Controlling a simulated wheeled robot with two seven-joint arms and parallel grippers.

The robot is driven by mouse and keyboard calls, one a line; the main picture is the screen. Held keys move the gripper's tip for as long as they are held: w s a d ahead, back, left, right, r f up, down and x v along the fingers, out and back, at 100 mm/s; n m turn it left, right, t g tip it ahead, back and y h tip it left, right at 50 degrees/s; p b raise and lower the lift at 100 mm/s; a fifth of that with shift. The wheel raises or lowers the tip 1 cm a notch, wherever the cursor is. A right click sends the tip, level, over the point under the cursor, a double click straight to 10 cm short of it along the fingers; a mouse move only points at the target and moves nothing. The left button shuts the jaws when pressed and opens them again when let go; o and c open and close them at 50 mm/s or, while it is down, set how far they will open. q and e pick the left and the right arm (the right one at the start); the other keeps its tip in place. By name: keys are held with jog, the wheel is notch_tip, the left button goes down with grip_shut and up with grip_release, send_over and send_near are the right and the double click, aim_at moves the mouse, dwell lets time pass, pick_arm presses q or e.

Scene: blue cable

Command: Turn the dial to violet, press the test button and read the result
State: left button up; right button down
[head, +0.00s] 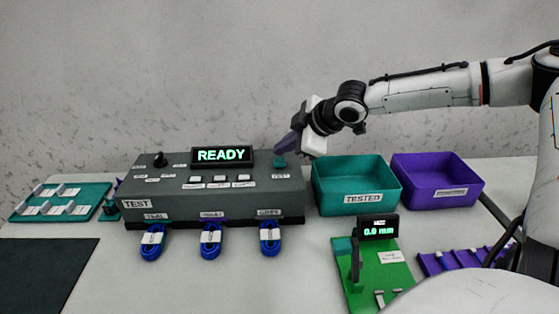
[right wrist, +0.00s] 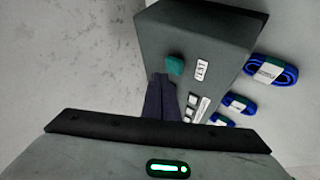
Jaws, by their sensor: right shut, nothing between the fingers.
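The grey test box (head: 215,206) stands on the table with a display (head: 221,156) that reads READY in green. A black dial (head: 160,159) sits at its top left; I cannot read which colour it points to. The teal test button (head: 280,161) is at its right end and shows in the right wrist view (right wrist: 174,64), beside a TEST label. My right gripper (head: 283,145) is shut and empty, its dark violet fingers (right wrist: 161,95) close to the button; I cannot tell whether they touch it. My left gripper is not in view.
Blue cable coils (head: 211,241) lie along the box's front. A teal bin (head: 350,187) labelled TESTED and a violet bin (head: 437,181) stand to the right. A green gauge (head: 379,270) reading 0.0 mm is in front. A teal tray (head: 60,202) lies at left.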

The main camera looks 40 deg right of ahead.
aim_at(283, 162)
jog(key=shift+f, duration=0.15)
dwell(0.4)
jog(key=shift+f, duration=0.3)
jog(key=shift+f+b, duration=0.6)
dwell(0.6)
dwell(0.4)
jog(key=shift+r+p, duration=1)
jog(key=shift+p, duration=0.05)
notch_tip(283, 162, up, 5)
jog(key=p, duration=0.5)
dwell(0.4)
